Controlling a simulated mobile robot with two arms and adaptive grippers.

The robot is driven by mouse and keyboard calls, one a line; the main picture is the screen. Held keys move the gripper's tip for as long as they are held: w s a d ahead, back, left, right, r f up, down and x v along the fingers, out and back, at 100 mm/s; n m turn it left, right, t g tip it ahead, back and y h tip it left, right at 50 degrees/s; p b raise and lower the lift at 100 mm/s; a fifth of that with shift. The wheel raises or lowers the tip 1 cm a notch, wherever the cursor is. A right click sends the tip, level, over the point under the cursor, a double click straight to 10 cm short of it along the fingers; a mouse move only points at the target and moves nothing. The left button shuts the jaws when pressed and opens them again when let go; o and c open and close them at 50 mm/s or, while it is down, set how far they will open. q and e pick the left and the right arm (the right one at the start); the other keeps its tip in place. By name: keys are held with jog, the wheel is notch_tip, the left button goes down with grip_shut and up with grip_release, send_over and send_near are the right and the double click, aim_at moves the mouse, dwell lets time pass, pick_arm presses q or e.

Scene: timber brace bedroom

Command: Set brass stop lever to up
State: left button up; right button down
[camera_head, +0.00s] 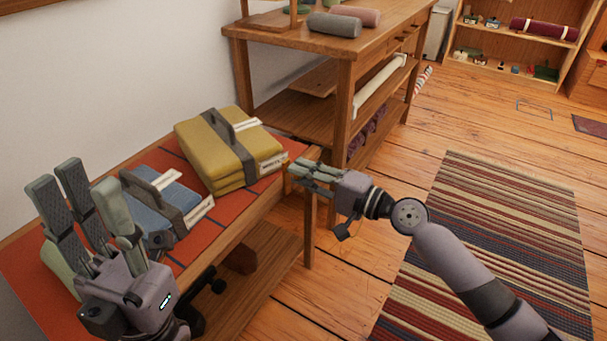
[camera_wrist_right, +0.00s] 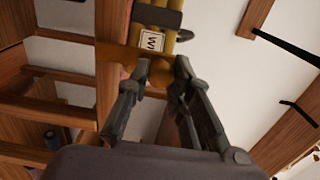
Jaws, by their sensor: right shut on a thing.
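My right gripper (camera_head: 296,170) is at the right end of the orange-topped wooden table (camera_head: 232,228), just beside the yellow folded stack. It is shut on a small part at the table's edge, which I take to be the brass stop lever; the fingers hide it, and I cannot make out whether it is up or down. In the right wrist view the gripper's fingers (camera_wrist_right: 162,68) reach to the wooden edge below the yellow stack's white label. My left gripper (camera_head: 75,186) is open and empty, raised over the table's near left end.
The yellow stack (camera_head: 205,160) and a blue bundle (camera_head: 165,192), each with a dark strap, lie on the table. A taller wooden shelf table (camera_head: 340,60) stands behind. A striped rug (camera_head: 480,230) covers the floor at right. Open floor lies between.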

jog(key=shift+w, duration=0.1)
jog(key=c, duration=1.4)
grip_release()
jog(key=v, duration=1.2)
jog(key=shift+d, duration=0.1)
